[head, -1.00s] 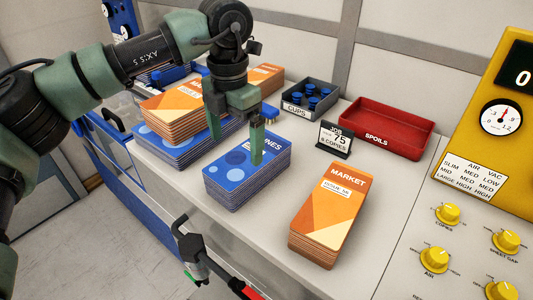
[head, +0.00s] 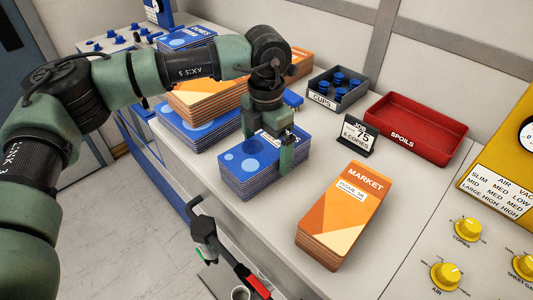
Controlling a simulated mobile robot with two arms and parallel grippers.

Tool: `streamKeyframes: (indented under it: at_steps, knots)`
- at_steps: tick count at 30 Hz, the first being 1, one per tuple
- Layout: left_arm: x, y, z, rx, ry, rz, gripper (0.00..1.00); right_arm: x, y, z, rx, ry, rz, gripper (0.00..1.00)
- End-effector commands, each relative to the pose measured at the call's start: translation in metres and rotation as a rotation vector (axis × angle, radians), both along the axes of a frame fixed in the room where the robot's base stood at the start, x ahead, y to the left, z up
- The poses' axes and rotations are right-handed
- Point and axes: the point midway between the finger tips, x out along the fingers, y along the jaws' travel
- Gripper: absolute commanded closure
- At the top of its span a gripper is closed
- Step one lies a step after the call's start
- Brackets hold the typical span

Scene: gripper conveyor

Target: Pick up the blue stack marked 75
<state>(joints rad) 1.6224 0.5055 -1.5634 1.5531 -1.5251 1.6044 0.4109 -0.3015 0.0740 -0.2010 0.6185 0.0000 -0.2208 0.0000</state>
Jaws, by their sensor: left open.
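A blue stack (head: 240,160) of thin booklets with light blue circles lies on the pale counter, mid view. My left arm hides part of its top, and I cannot read a 75 on it. My left gripper (head: 267,140) is open and points down over this stack. One green finger stands at its far side, the other in front of its near side, with the stack between them. I cannot tell whether the fingers touch it. A black job card (head: 358,137) reading 75 and 6 copies stands behind, to the right. My right gripper is not in view.
An orange Market stack (head: 343,215) lies to the right. More orange stacks (head: 205,95) and blue stacks (head: 200,130) lie behind left. A black and green tool (head: 205,238) hangs at the front edge.

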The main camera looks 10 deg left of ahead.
Motion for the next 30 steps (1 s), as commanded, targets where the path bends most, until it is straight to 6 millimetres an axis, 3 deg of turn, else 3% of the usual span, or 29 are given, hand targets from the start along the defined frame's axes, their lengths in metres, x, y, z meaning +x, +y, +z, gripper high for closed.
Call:
streamKeyframes:
  at_steps: [6,15,16,25,30]
  knots:
    - [0.0,0.0,-0.001,0.0,-0.001,0.0,0.0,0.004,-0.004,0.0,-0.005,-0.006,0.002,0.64]
    - [0.0,0.0,0.0,0.0,-0.001,0.0,0.83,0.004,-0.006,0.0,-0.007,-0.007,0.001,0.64]
    - [0.001,0.0,0.002,-0.002,-0.005,0.0,0.87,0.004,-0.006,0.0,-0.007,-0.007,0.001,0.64]
    - [0.001,-0.001,0.004,-0.002,-0.005,0.0,0.87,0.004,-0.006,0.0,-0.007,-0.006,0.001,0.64]
    - [0.002,-0.001,0.015,-0.003,-0.007,0.0,0.87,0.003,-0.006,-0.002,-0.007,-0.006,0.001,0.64]
